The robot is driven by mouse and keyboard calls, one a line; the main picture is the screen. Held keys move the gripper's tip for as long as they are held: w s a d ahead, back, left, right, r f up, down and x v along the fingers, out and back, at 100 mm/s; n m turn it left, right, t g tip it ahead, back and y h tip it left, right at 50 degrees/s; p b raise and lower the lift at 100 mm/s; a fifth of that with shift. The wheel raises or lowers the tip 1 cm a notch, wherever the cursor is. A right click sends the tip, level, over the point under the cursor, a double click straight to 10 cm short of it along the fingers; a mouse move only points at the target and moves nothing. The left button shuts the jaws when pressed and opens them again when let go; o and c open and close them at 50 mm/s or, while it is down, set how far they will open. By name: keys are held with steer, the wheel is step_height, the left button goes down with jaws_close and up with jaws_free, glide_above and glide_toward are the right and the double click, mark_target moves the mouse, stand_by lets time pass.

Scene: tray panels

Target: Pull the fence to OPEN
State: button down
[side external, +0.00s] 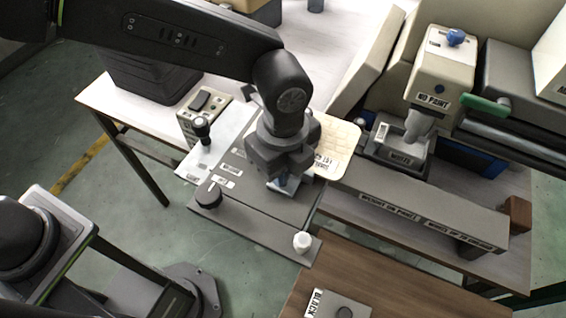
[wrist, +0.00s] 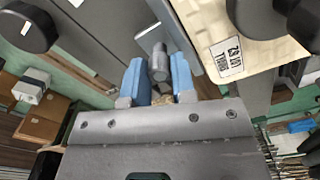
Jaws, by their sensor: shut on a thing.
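My gripper (side external: 284,183) is low over the grey panel (side external: 255,228) in the side view. In the wrist view its blue fingers (wrist: 158,72) are closed around a short grey metal post. The post (wrist: 158,58) stands on a light metal strip (wrist: 172,20), which appears to be the fence. In the side view the gripper hides the post and most of the strip. Small white labels (side external: 232,169) lie on the panel left of the gripper. I cannot read OPEN on any of them.
The panel carries a black dial (side external: 208,194) and a white knob (side external: 302,242). A black-topped lever (side external: 202,126) and a switch box (side external: 212,100) stand behind it. A cream board (side external: 345,143) lies right of my gripper. Farther right is a long grey rail (side external: 420,212).

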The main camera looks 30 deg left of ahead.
steer(key=s, duration=0.7)
steer(key=shift+s, duration=0.15)
steer(key=c, duration=0.9)
jaws_free()
steer(key=shift+r, duration=0.1)
step_height(320, 180, up, 14)
steer(key=shift+f, duration=0.1)
